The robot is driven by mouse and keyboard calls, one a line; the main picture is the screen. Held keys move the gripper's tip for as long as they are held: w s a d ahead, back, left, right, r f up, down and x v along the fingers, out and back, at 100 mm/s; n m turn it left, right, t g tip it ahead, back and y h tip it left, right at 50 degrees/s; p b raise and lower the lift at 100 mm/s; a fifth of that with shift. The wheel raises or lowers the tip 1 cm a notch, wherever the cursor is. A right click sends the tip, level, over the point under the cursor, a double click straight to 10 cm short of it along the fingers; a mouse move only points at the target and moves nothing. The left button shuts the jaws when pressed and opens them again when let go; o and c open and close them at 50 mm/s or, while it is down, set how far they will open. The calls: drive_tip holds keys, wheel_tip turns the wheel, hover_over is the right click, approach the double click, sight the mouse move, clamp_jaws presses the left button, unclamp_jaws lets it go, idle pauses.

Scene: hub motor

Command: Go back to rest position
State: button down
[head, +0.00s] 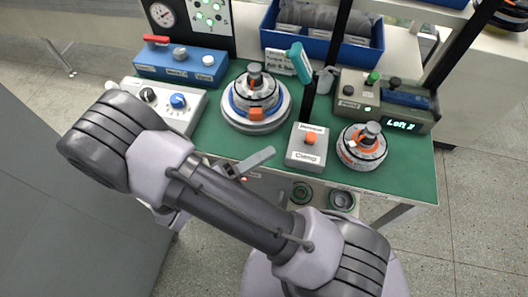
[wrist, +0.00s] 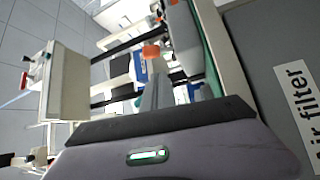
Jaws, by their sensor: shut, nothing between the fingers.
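My gripper (head: 268,153) is over the front edge of the green work mat (head: 220,143) in the head view, partly hidden behind my own arm. Its fingers are together and hold nothing. In the wrist view the grey fingers (wrist: 155,88) stick up from the dark gripper body, with the work table behind them, tilted. A round grey and black hub motor part (head: 255,92) with an orange block sits on a blue-ringed base beyond my gripper. A second round part (head: 362,146) sits on the mat to the right.
A Clamp box (head: 307,146) with an orange button stands close right of my gripper. A white knob box (head: 165,103), a blue control box (head: 181,65), an olive device (head: 385,101) and a blue bin (head: 322,45) stand around the mat. Floor at the lower right is clear.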

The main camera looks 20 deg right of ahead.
drive_tip(key=s+d+r+m+g+y, duration=0.4)
drive_tip(key=s+r+g+y, duration=0.3)
drive_tip(key=y, duration=0.5)
drive_tip(key=w+a+r+t+y, duration=0.1)
drive_tip(key=a+r+t+y, duration=0.5)
drive_tip(key=r+t+y, duration=0.3)
drive_tip(key=shift+a+r+m, duration=0.3)
drive_tip(key=shift+a, duration=0.1)
